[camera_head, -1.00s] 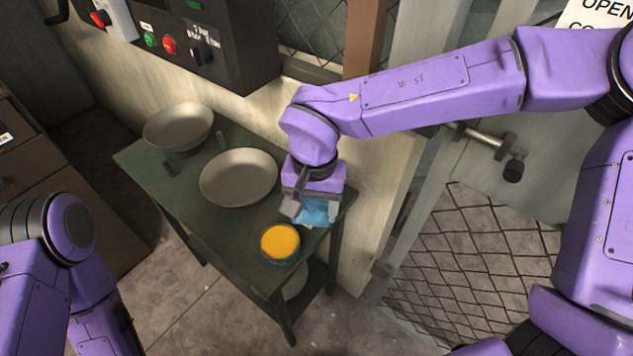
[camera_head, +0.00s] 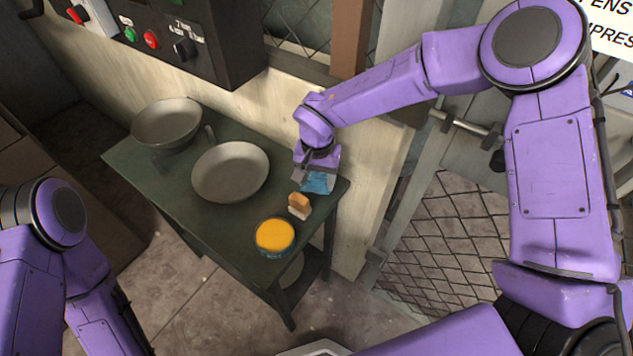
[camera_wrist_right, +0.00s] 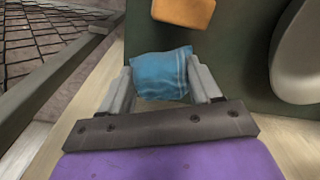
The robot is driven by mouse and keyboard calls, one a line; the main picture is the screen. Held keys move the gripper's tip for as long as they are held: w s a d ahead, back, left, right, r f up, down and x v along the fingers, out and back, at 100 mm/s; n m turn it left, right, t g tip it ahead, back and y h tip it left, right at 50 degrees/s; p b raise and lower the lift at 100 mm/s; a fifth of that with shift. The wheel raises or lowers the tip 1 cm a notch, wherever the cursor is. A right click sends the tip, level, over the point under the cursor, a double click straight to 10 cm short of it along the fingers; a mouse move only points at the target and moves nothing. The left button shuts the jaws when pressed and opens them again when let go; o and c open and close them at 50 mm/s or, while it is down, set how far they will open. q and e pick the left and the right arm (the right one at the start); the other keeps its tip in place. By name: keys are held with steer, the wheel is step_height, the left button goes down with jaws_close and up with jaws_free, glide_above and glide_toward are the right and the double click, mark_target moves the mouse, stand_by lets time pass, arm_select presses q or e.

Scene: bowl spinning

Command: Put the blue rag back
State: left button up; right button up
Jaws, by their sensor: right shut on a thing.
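The blue rag (camera_head: 317,181) is at the right end of the dark green table (camera_head: 215,228), by the wall. It also shows in the right wrist view (camera_wrist_right: 161,74), between the two fingers. My right gripper (camera_head: 314,178) is shut on the rag, low at the table's back right corner. Whether the rag touches the tabletop I cannot tell. My left arm comes in at the lower left, and its gripper is out of view.
An orange and white sponge-like block (camera_head: 299,205) lies just in front of the rag. A tin with a yellow top (camera_head: 274,236) stands near the front edge. Two grey bowls (camera_head: 231,171) (camera_head: 166,124) occupy the table's left and middle. A control box hangs above.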

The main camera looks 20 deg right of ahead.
mark_target(316, 180)
step_height(316, 180, down, 3)
steer(key=shift+w+a+r, duration=0.15)
steer(key=shift+r, duration=0.05)
steer(key=shift+f, duration=0.1)
steer(key=o, duration=0.9)
steer(key=shift+o, duration=0.2)
step_height(316, 180, up, 12)
steer(key=shift+r+b, duration=0.2)
steer(key=shift+b, duration=0.2)
